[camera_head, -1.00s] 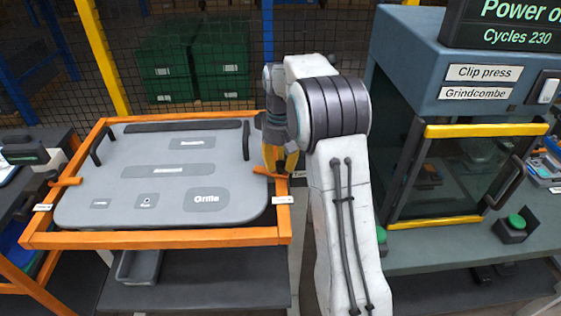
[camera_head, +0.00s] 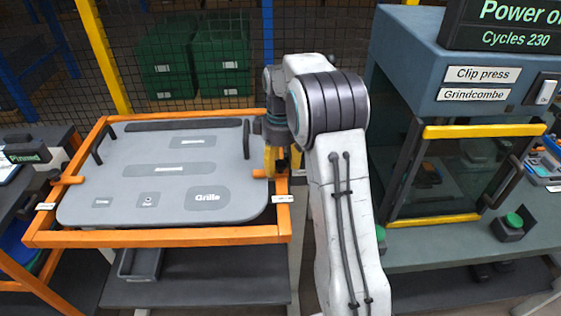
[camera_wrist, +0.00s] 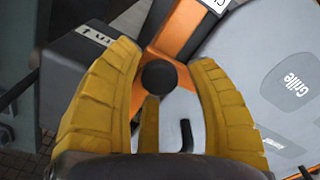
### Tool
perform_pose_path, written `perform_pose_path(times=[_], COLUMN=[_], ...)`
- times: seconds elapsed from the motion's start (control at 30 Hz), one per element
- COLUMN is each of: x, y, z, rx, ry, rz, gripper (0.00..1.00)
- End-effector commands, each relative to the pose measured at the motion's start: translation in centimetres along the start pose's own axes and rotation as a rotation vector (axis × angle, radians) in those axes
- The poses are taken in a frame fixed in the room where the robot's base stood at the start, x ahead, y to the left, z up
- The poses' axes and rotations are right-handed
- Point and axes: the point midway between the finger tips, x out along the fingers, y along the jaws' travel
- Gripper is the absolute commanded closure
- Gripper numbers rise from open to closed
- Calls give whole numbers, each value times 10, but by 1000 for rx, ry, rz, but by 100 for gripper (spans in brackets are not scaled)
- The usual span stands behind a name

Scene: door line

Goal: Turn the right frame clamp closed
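The right frame clamp, an orange lever (camera_head: 262,174), sits on the right rail of the orange frame (camera_head: 160,238), beside the grey panel's (camera_head: 100,205) right edge. My gripper (camera_head: 270,165) hangs over it, fingers down, partly hiding it. Gaps show on both sides, so nothing looks gripped. The orange rail (camera_wrist: 182,30) lies beyond the knob. The left clamp (camera_head: 68,180), with a black knob, is on the left rail.
The grey-blue clip press (camera_head: 455,110) with its yellow-edged door stands close on the right, beside my arm. A green button (camera_head: 514,221) is before it. A small display (camera_head: 28,155) reading "Pinned" is at the left. Green crates (camera_head: 218,60) stand behind the mesh.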

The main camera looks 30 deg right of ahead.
Motion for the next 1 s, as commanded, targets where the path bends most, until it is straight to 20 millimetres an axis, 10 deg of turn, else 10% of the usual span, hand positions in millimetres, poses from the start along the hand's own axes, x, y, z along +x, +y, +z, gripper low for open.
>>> perform_pose_path(times=[0.47, 1.0], x=[-11, -96], y=[1, 1], z=[-1, -1], rx=[1, 1], ry=[6, 5], rz=[4, 4], gripper=[42, 42])
